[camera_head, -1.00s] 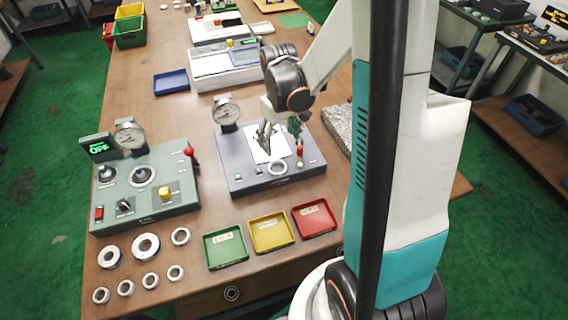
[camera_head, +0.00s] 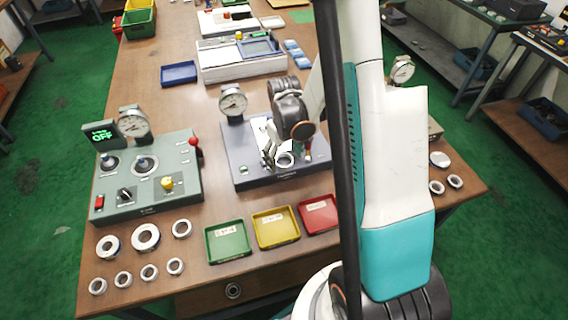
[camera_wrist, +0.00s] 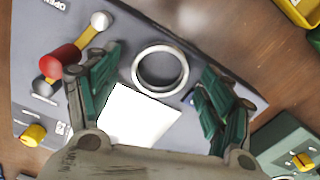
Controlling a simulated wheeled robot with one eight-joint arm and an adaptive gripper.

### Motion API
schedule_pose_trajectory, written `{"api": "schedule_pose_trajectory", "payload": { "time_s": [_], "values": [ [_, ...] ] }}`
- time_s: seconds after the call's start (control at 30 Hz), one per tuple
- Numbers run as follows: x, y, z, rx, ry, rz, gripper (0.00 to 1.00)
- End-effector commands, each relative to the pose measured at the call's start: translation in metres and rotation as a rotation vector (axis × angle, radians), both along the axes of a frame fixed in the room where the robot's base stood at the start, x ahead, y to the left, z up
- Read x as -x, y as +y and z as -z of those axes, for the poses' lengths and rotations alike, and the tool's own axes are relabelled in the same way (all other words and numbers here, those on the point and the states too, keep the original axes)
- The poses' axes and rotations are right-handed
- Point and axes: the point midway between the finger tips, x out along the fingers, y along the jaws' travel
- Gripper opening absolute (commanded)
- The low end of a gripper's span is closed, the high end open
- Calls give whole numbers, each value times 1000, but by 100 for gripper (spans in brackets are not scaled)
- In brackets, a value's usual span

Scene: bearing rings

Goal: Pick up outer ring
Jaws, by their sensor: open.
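The outer ring (camera_wrist: 137,70) is a plain silver metal ring lying flat on the grey-blue fixture panel (camera_wrist: 85,18), at the edge of a white sheet (camera_wrist: 138,117). It also shows in the head view (camera_head: 278,162), at the fixture's front, partly close behind my fingers. My gripper (camera_wrist: 162,64) is open, with green-padded fingers on the left and right of the ring and visible gaps to both sides. In the head view my gripper (camera_head: 286,152) hangs low over the fixture. Whether the fingertips reach ring height cannot be told.
A red-knobbed lever (camera_wrist: 60,58) stands on the panel left of my fingers in the wrist view. Green (camera_head: 227,258), yellow (camera_head: 275,242) and red (camera_head: 318,228) trays lie in front of the fixture. Several rings and a green-grey control box (camera_head: 150,205) are at left.

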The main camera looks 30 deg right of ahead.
Motion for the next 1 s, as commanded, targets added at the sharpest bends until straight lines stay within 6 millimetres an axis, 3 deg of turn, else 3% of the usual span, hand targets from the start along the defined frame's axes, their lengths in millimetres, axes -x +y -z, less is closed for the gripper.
{"api": "schedule_pose_trajectory", "payload": {
  "time_s": [0.23,0.4,0.47,0.83,1.0],
  "values": [
    [0,0,3,0,0,0,74],
    [0,0,3,0,0,0,36],
    [0,0,3,0,0,0,25],
    [0,0,1,0,0,1,21],
    [0,0,-12,0,0,1,21]
  ]
}}
